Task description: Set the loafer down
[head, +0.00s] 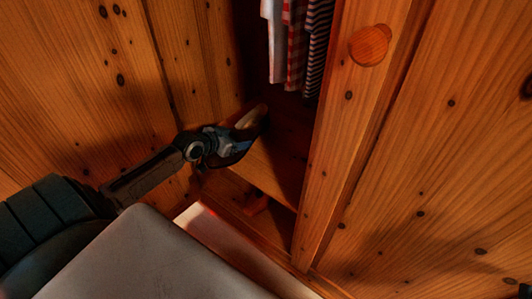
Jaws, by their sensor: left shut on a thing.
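My left gripper (236,143) reaches from the left into the open wardrobe. It is shut on the loafer (252,117), a small brown shoe of which only a part shows past the fingers. The loafer is over or close to the wooden shelf (279,168) inside the wardrobe; I cannot tell whether it touches the board.
Several clothes (295,45) hang above and right of the gripper. A wooden door with a round knob (369,45) stands close on the right. A small orange-red thing (258,203) lies below the shelf, in shadow.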

